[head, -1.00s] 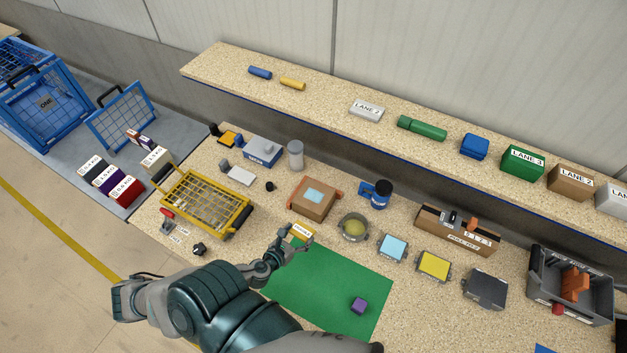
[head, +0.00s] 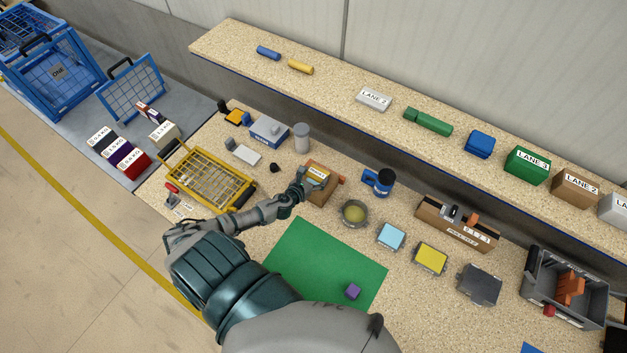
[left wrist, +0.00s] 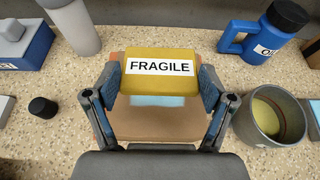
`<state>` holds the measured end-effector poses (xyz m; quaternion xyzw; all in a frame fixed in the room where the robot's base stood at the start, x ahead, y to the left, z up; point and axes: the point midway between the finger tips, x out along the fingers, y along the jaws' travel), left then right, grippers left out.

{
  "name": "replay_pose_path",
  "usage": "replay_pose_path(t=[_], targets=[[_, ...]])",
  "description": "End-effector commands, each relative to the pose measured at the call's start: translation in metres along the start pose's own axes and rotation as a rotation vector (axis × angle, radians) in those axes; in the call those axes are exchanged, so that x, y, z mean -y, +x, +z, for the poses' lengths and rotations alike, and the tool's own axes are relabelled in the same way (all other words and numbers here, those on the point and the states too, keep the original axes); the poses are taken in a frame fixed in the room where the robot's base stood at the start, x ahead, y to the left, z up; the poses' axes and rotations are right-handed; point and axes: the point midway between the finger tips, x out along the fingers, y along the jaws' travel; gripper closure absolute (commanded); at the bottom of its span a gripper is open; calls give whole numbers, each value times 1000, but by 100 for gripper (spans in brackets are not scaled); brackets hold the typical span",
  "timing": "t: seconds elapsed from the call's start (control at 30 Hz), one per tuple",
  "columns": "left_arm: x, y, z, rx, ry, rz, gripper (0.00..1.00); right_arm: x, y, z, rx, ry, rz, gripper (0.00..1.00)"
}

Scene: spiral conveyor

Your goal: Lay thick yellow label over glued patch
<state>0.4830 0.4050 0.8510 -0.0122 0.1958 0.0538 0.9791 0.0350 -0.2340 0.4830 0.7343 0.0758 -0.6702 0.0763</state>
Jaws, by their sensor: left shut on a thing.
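The thick yellow label (left wrist: 160,86) bears a white strip reading FRAGILE. My left gripper (head: 307,182) is shut on it, one finger at each side edge. In the left wrist view the label stands over the far part of the brown box (left wrist: 160,125). The light blue glued patch (left wrist: 160,101) shows only as a strip below the label's near edge; the rest is hidden. The label appears above the patch, but I cannot tell whether they touch. In the head view the label (head: 317,173) is over the box. My right gripper is not in view.
A blue jug (head: 380,183) and a round pot of yellowish stuff (head: 354,213) stand right of the box. A grey cylinder (head: 302,138) stands behind it, left.

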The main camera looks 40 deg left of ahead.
Motion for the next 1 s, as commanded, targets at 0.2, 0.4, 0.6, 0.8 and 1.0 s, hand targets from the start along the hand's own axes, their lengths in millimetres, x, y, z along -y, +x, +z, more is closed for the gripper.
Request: replay_pose_path(t=[0.2, 0.4, 0.6, 0.8, 1.0], targets=[[-3, 12, -26, -5, -7, 0, 46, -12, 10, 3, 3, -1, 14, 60], [-4, 16, -35, -3, -4, -1, 46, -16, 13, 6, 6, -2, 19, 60], [-4, 15, -34, -3, -3, -1, 0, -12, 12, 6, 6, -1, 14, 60], [-2, 15, -34, -3, -2, -1, 0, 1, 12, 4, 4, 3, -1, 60], [-2, 9, -34, -3, -1, -1, 0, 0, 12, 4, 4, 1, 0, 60]])
